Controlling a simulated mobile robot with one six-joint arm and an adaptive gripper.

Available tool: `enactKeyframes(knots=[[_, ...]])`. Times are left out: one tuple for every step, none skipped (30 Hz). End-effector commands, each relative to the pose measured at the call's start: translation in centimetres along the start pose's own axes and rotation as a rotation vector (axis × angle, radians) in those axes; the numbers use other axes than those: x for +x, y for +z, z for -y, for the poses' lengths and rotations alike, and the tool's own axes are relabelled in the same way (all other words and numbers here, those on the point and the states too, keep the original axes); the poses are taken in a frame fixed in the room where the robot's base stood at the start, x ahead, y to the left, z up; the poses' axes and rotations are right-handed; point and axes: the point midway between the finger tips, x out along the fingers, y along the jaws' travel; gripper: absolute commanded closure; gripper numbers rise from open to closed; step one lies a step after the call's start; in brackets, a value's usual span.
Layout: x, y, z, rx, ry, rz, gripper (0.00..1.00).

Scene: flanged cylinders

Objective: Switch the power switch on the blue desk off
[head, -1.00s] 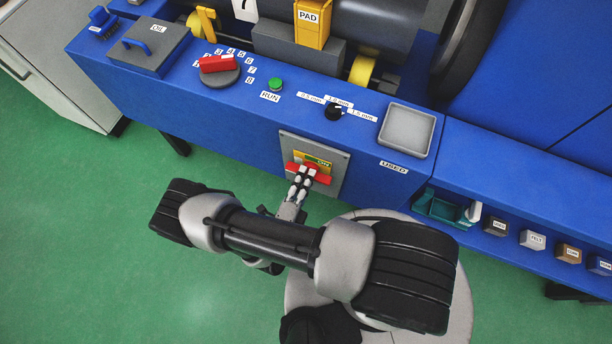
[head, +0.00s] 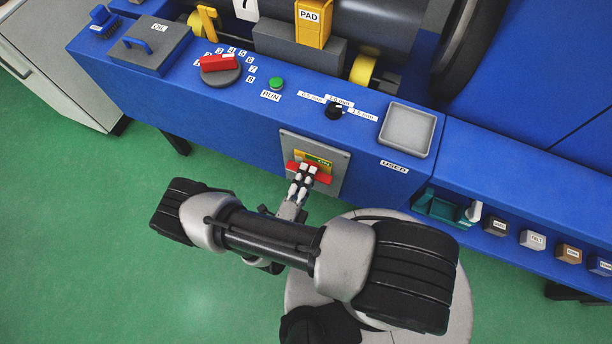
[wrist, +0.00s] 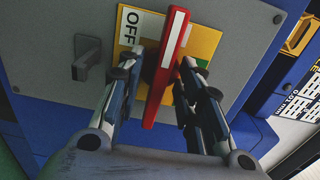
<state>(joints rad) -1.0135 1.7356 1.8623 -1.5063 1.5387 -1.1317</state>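The power switch is a red bar handle (head: 323,178) on a yellow plate on a grey panel, set in the front of the blue desk (head: 240,140). In the head view the bar lies across the panel below a green label. The wrist view shows the red handle (wrist: 166,65) nearly upright, with a white OFF label (wrist: 132,27) to its left and a bit of green to its right. My gripper (head: 305,174) reaches the handle. Its fingers straddle the bar, with a visible gap at the left finger, so it looks open around it. The fingers partly hide the plate.
On the desk top are a red selector knob (head: 218,63), a green RUN button (head: 276,84), a black dial (head: 334,112) and a grey tray (head: 407,131). A grey latch (wrist: 86,58) sticks out left of the switch in the wrist view. Green floor lies in front.

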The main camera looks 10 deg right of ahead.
Motion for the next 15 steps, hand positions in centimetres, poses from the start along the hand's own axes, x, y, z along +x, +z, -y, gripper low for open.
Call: enactKeyframes(knots=[[0.0,0.0,0.0,0.001,0.000,0.000,0.67],[0.0,0.0,0.0,0.001,0.000,0.000,0.67],[0.0,0.1,0.0,0.001,0.000,0.001,0.67],[-0.1,0.1,0.0,0.001,0.000,0.001,0.67],[-0.2,0.1,0.0,0.001,0.000,0.002,0.67],[-0.4,0.1,0.0,0.001,-0.001,0.002,0.67],[-0.7,0.1,0.0,0.001,-0.001,0.003,0.67],[-0.9,0.2,0.0,0.001,-0.001,0.005,0.67],[-1.4,0.2,0.0,0.001,-0.001,0.006,0.67],[-1.9,0.2,0.0,0.001,-0.001,0.007,0.67],[-2.3,0.2,0.0,0.001,0.000,0.007,0.67],[-3.0,0.2,0.0,0.002,0.000,0.009,0.67],[-3.6,0.3,0.0,0.002,-0.001,0.010,0.67],[-4.2,0.2,0.0,0.002,-0.001,0.009,0.67],[-4.9,0.2,0.0,0.002,0.000,0.009,0.67]])
